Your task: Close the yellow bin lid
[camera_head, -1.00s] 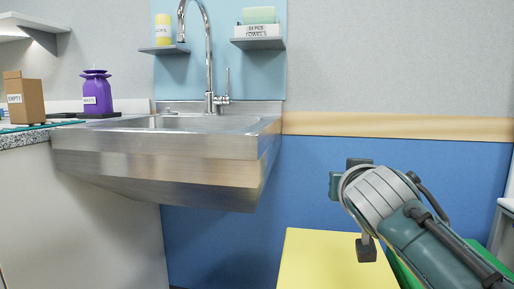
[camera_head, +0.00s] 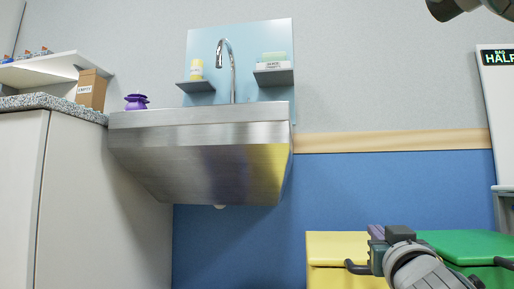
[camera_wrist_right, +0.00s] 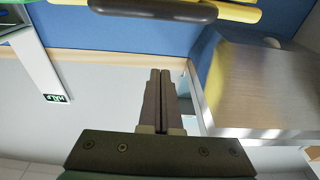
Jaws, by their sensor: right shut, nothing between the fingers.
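The yellow bin (camera_head: 340,278) stands low at the wall in the head view. Its yellow lid (camera_head: 335,246) appears to lie flat on top; my right gripper hides its right end. A dark handle (camera_head: 357,268) shows at its front. My right gripper (camera_head: 390,233) is in front of the bin's right side, shut and empty. In the right wrist view its two fingers (camera_wrist_right: 160,75) are together, with a dark handle bar (camera_wrist_right: 150,10) and yellow bin parts (camera_wrist_right: 235,10) beyond them at the top edge. I cannot tell whether it touches the bin. My left gripper is not in view.
A green bin (camera_head: 470,243) stands right of the yellow one, with a dark handle (camera_head: 503,262). A steel sink (camera_head: 215,160) juts out to the left. A counter (camera_head: 100,200) stands further left. A white panel (camera_head: 500,130) is at the right edge.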

